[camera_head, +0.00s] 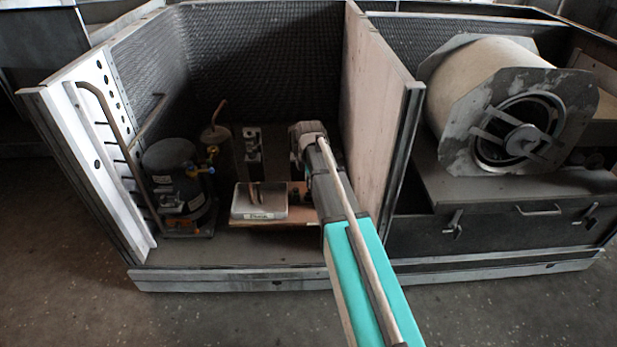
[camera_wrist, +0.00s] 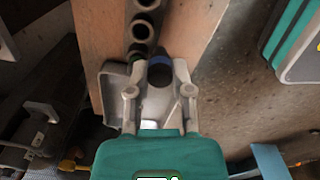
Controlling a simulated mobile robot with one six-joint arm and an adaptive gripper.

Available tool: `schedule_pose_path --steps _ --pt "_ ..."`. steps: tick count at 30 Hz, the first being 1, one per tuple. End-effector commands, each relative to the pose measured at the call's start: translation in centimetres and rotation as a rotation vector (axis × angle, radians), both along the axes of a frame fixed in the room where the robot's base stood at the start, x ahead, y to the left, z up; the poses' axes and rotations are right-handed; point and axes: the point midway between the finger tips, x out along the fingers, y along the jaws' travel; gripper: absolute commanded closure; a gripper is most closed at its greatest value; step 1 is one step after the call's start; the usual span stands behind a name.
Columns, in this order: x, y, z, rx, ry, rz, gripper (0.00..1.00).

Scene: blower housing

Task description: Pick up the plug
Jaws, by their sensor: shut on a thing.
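The plug (camera_wrist: 160,70) shows in the wrist view as a short dark cylinder with a blue band. My gripper (camera_wrist: 158,70) is shut on it, one pale finger on each side. The plug is over or beside the edge of a wooden board (camera_wrist: 98,35); I cannot tell whether it touches the board. Several dark ring-shaped fittings (camera_wrist: 140,31) stand in a row on the board, close to the plug. In the head view the board (camera_head: 270,222) lies low in the open housing, and my arm hides the plug and the gripper's fingers.
A grey box (camera_head: 259,201) sits on the board. A dark compressor (camera_head: 178,185) with pipes stands to the left. A pale partition (camera_head: 378,105) rises close to the right of my arm. A blower drum (camera_head: 500,105) is beyond it.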

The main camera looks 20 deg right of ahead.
Motion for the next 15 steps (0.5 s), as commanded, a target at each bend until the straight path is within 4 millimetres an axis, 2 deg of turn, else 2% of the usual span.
schedule_pose_path --steps 1,8,9,15 --pt "-0.8 0.1 1.3 0.0 0.0 0.0 0.96" --pt "-3.0 0.3 4.0 0.0 0.0 0.0 0.96" --pt "-4.4 0.5 4.2 0.0 0.0 0.0 0.96" --pt "-8.1 0.8 5.8 0.0 0.0 0.0 0.96"
